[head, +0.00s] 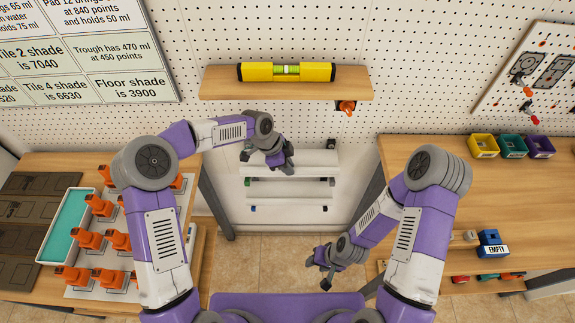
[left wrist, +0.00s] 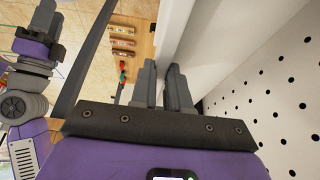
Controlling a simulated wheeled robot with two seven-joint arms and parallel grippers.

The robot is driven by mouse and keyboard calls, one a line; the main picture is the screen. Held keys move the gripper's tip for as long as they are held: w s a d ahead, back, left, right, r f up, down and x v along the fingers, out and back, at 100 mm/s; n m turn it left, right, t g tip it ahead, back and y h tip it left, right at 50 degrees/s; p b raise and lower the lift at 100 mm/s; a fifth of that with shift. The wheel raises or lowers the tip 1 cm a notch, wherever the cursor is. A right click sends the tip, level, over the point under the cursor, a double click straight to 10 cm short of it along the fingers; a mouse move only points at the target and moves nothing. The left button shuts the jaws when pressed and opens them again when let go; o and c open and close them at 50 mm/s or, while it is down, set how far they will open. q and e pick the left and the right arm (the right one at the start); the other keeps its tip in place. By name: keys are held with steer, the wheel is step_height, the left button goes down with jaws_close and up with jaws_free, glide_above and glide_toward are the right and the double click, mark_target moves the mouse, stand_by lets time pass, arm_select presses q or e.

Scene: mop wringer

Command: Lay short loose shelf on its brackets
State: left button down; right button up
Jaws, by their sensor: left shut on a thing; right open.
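A short white shelf board (head: 318,160) is in front of the pegboard wall, below the wooden wall shelf. My left gripper (head: 279,160) is at this board, left of its middle, with its fingers shut on it. In the left wrist view, the white board (left wrist: 184,35) runs away from the fingers (left wrist: 161,88). Below it is another white ledge (head: 290,188) with small dark pieces at its ends. I cannot tell whether these are brackets, or whether the held board touches anything below. My right gripper (head: 320,273) is open and empty, low over the floor.
A wooden wall shelf (head: 290,84) above carries a yellow level (head: 287,72), with an orange item (head: 346,107) under it. The left bench holds orange parts and a teal tray (head: 63,224). The right bench (head: 440,150) holds coloured bins. The tiled floor between is clear.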

arm_select(q)
steer(key=shift+f+b, duration=0.55)
steer(key=shift+f, duration=0.25)
steer(key=c, duration=1)
jaws_free()
steer(key=shift+c, duration=0.2)
steer(key=p+v, duration=0.1)
steer(key=v, duration=0.4)
steer(key=shift+r, duration=0.1)
steer(key=p, duration=0.2)
glide_toward(249, 169)
steer(key=x, duration=0.5)
